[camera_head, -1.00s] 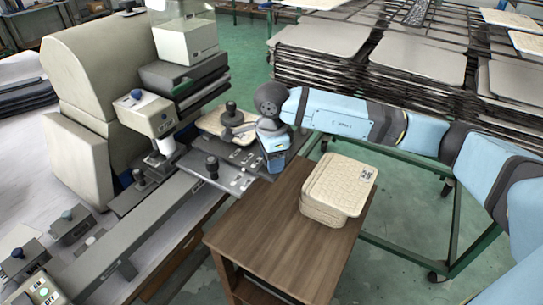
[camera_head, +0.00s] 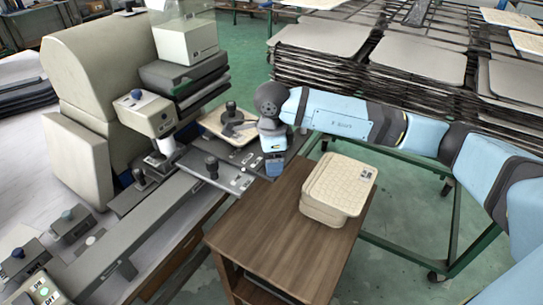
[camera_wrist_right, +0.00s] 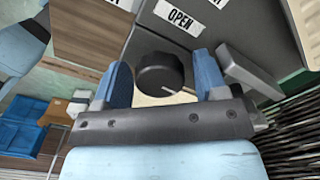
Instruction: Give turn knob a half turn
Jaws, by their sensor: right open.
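The turn knob is a round black knob (camera_wrist_right: 160,74) with a white pointer line, on a grey panel in the right wrist view. My right gripper (camera_wrist_right: 160,68) is open, with one blue finger on each side of the knob in the picture. Gaps show between the knob and both fingers, and the jaws hold nothing. In the head view my right gripper (camera_head: 274,164) is over the right end of the machine's grey panel, and I cannot make out the turn knob there. My left gripper is not in view.
An "OPEN" label (camera_wrist_right: 179,17) is on the panel beside the knob. A grey bar (camera_wrist_right: 248,73) stands close to one finger. A wooden cart (camera_head: 275,235) carries a stack of cream trays (camera_head: 335,190).

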